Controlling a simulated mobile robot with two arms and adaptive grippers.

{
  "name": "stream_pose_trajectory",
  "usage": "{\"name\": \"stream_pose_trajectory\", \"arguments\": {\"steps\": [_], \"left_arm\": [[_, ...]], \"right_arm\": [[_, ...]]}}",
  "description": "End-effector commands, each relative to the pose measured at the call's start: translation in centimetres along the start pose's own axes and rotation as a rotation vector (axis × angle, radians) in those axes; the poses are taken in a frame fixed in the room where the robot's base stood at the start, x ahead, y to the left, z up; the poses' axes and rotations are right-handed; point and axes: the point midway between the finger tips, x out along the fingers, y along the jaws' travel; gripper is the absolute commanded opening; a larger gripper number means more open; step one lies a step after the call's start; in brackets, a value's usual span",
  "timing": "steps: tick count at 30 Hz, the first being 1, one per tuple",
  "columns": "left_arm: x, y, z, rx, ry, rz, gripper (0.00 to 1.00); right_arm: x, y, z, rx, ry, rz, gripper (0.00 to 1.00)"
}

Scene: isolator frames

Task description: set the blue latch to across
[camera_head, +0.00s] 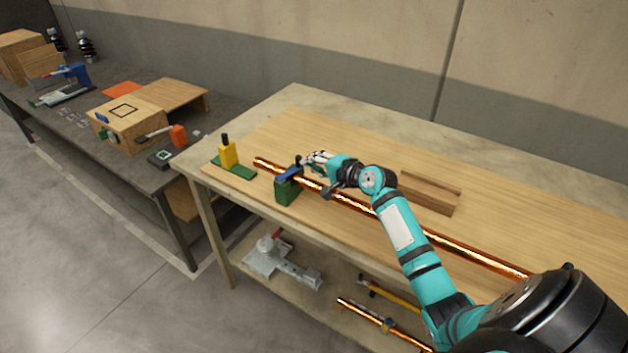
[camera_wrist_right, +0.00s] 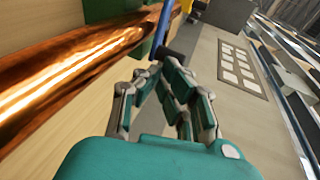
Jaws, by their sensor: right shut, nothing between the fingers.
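The blue latch (camera_head: 289,173) sits on top of a green block (camera_head: 287,192) on the table. In the head view its bar slants across the line of the copper pipe (camera_head: 348,201). My right gripper (camera_head: 310,161) is at the latch's far right end, with its fingers shut and empty. In the right wrist view the blue bar (camera_wrist_right: 161,27) ends in a dark tip (camera_wrist_right: 166,53) just beyond my fingertips (camera_wrist_right: 158,70). I cannot tell whether they touch. My left gripper is out of view.
A yellow block (camera_head: 228,155) on a green plate stands left of the latch. A wooden block with a groove (camera_head: 425,196) lies behind my right arm. Parts lie on the lower shelf, including a grey fixture (camera_head: 283,262). A dark bench (camera_head: 60,133) stands left.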

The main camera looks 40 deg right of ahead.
Motion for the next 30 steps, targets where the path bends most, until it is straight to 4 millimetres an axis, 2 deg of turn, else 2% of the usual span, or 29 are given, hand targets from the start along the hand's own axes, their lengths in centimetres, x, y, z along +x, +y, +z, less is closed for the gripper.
{"name": "stream_pose_trajectory", "arguments": {"steps": [12, 30], "left_arm": [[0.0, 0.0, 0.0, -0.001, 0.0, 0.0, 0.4], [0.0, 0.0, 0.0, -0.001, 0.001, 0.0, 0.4]], "right_arm": [[1.6, -0.6, -0.3, 0.004, 0.001, -0.002, 0.0], [1.7, -0.7, -0.4, 0.005, 0.002, -0.003, 0.0]]}}
